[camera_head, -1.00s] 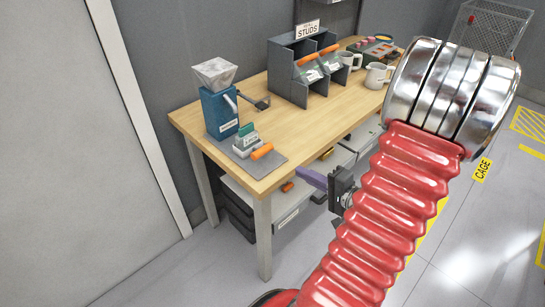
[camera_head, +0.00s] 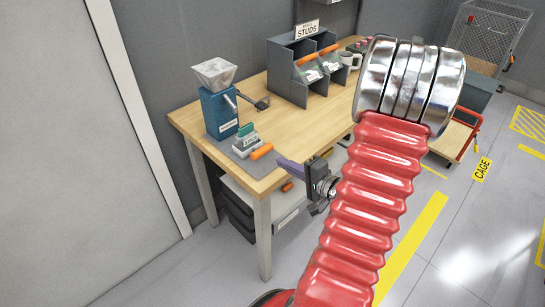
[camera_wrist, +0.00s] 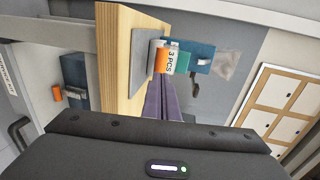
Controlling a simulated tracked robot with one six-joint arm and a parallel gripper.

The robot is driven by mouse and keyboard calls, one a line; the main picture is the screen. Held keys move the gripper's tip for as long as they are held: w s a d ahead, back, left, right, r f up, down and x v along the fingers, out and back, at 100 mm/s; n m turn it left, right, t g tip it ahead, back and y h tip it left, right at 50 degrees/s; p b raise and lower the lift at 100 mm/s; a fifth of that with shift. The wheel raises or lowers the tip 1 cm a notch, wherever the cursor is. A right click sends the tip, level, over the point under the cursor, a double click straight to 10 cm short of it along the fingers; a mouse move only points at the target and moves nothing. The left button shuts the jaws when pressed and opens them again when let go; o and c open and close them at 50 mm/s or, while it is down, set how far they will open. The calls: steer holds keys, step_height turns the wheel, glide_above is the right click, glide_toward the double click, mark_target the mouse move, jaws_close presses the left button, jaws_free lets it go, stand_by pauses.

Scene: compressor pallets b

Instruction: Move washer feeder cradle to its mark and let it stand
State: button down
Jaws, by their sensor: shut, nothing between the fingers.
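What I take for the washer feeder cradle (camera_head: 246,141) is a small grey and green piece with an orange handle (camera_head: 262,152). It sits on a grey mat (camera_head: 268,163) at the bench's near corner. A blue feeder (camera_head: 220,115) with a pale hopper stands right behind it. In the wrist view the cradle's "3 PCS" label (camera_wrist: 171,62) shows just beyond my fingers. My gripper (camera_head: 279,160) has purple fingers, shut and empty, beside the bench's front edge near the orange handle. They also show in the wrist view (camera_wrist: 158,82). I cannot make out the mark.
The wooden bench (camera_head: 190,120) has a clear stretch between the feeder and the grey STUDS rack (camera_head: 285,75). A red-handled trolley (camera_head: 455,140) and a wire cage (camera_head: 490,40) stand at right.

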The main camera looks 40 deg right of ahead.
mark_target(265, 153)
steer(key=w, duration=0.3)
steer(key=w+f, duration=0.1)
steer(key=w, duration=0.2)
steer(key=shift+w+f, duration=0.1)
steer(key=shift+w, duration=0.05)
steer(key=shift+w, duration=0.1)
